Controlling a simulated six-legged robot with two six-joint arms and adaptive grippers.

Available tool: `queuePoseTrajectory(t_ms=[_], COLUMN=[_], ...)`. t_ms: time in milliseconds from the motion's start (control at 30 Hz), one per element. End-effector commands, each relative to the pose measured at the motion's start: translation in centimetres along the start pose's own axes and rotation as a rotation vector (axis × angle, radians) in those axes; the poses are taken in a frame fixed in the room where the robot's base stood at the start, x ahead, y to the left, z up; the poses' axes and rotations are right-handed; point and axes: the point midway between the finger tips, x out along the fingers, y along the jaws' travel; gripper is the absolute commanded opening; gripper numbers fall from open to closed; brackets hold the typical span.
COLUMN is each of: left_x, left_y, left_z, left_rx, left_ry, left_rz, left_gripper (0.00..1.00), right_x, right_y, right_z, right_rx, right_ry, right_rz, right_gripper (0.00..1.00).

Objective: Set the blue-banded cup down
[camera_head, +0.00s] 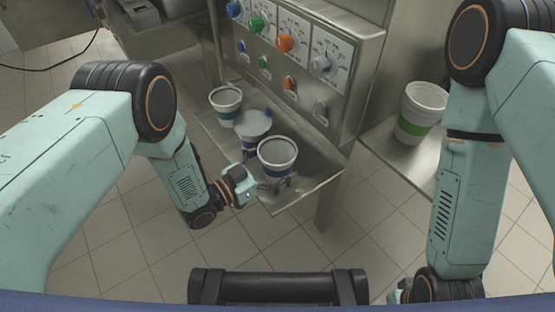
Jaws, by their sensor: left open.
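The blue-banded cup (278,156), white with a dark blue band low on its side, stands upright on the metal shelf (309,193) under the dispenser panel, near the shelf's front end. My left gripper (277,187) is open, low beside the near side of this cup. Its fingertips are small and dark against the shelf, so I cannot tell whether they touch the cup.
A cup with a purplish band (252,146) stands close behind the blue-banded cup. A teal-banded cup (226,116) stands farther back. A green-banded cup (420,110) stands on a metal surface at the right. The dispenser panel (305,50) with coloured knobs rises behind the shelf.

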Motion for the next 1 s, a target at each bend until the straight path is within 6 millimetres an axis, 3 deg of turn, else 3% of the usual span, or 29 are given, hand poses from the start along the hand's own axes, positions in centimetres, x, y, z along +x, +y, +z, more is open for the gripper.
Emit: queuePoseTrajectory(t_ms=[300, 700, 1000], left_x=[-0.3, -8.4, -11.8], left_y=[-0.1, -0.1, 0.0], left_z=[-0.6, -0.6, -0.5], left_rx=[-0.001, -0.003, 0.000], left_ry=[-0.001, -0.002, 0.000], left_rz=[-0.002, -0.004, -0.001], left_gripper=[0.95, 0.95, 0.95], right_x=[-0.6, -3.0, -3.7], right_y=[0.0, 0.0, 0.0], right_z=[0.0, 0.0, 0.0], right_rx=[0.000, 0.000, 0.000], right_ry=[0.000, 0.000, 0.000], right_rz=[0.000, 0.000, 0.000], right_gripper=[0.00, 0.00, 0.00])
